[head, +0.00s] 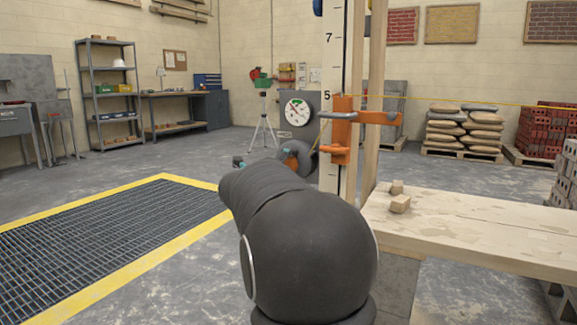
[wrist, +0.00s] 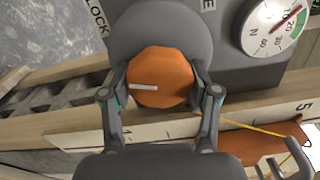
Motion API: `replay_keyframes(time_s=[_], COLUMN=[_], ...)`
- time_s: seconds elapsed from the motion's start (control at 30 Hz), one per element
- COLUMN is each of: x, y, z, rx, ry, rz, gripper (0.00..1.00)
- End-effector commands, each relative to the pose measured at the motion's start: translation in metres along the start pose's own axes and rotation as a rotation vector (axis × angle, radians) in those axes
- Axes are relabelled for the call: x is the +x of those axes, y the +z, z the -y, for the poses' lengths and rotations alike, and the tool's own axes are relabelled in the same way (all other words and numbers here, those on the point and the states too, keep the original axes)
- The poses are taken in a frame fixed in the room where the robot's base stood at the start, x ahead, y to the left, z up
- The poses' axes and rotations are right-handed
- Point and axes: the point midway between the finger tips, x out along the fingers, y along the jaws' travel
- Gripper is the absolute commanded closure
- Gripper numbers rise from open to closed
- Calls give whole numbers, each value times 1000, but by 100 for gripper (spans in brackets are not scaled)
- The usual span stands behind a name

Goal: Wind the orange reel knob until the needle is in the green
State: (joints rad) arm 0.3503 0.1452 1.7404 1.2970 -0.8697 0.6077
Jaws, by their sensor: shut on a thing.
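The orange reel knob (wrist: 160,65) fills the middle of the wrist view, with a white mark on its face pointing left. My gripper (wrist: 161,88) is shut on it, one finger on each side. The knob sits in front of a rounded dark grey housing (wrist: 205,40). The gauge (wrist: 262,38) is at the upper right, a white dial with a green band on its right side. Its red needle points up and right, near the upper end of the green; I cannot tell if it is inside. The gauge also shows in the head view (head: 298,118); my arm partly hides the knob (head: 301,150).
A numbered upright staff (head: 330,70) stands just right of the knob, with an orange clamp (head: 342,128) and a yellow line. A wooden plank bench (head: 480,225) with small wood blocks (head: 400,203) is at right. A yellow-edged floor grate (head: 100,235) lies left.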

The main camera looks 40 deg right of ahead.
Motion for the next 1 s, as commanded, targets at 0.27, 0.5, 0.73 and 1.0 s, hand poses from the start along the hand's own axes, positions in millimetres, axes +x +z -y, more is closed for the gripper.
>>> replay_keyframes(time_s=[0.27,0.5,0.73,1.0], x=[0,0,-8,-55], y=[0,0,0,1], z=[0,0,0,1], rx=[-1,-1,-1,0], ry=[0,0,0,0], rz=[-1,0,1,4], gripper=[19,13,13,13])
